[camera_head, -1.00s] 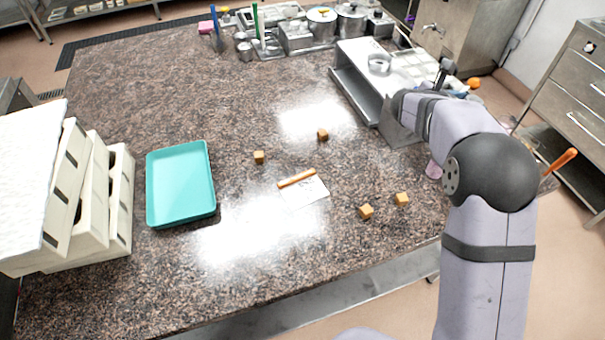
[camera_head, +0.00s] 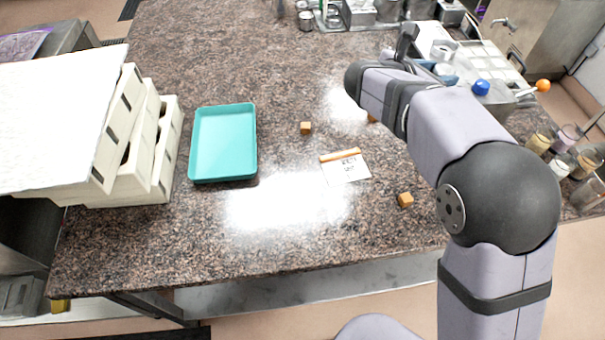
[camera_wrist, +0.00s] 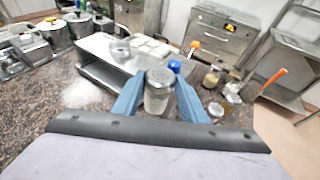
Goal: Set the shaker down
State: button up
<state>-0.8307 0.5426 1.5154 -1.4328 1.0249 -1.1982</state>
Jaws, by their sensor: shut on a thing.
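The shaker (camera_wrist: 158,97) is a clear glass jar with a perforated metal lid, roughly upright in the wrist view. My gripper (camera_wrist: 160,88) is shut on it, with a blue finger on each side. In the wrist view it is in front of the steel stand; I cannot tell its height above the surface.
A teal tray (camera_head: 252,145), a paper card (camera_head: 346,170) and small tan cubes (camera_head: 405,200) lie on the granite counter (camera_head: 300,235). Stacked cream crates (camera_head: 165,150) stand left. A blue ball-topped item (camera_head: 481,88) and several jars (camera_head: 540,142) are at the right. The counter's middle is mostly clear.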

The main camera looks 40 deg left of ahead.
jog(key=s+a+n+y+b, duration=0.1)
jog(key=s+a+n+y, duration=0.1)
jog(key=s+a, duration=0.65)
jog(key=s+a+n+y, duration=0.25)
jog(key=s+a, duration=0.25)
jog(key=s, duration=0.7)
jog(key=s+a+n+y+b, duration=0.1)
jog(key=s+a+y, duration=0.2)
jog(key=s+a, duration=0.5)
jog(key=shift+h, duration=0.45)
jog(key=shift+s+d+f+p, duration=0.2)
jog(key=shift+d+f+p, duration=0.15)
jog(key=shift+f, duration=2.15)
jog(key=shift+s+d+f+p, duration=0.2)
jog(key=shift+d+f+p, duration=0.15)
jog(key=shift+f, duration=2.15)
jog(key=shift+s+d+f+p, duration=0.2)
jog(key=shift+d+f+p, duration=0.15)
jog(key=shift+f, duration=2.15)
jog(key=shift+f, duration=0.2)
jog(key=o, duration=1.2)
jog(key=shift+r, duration=0.15)
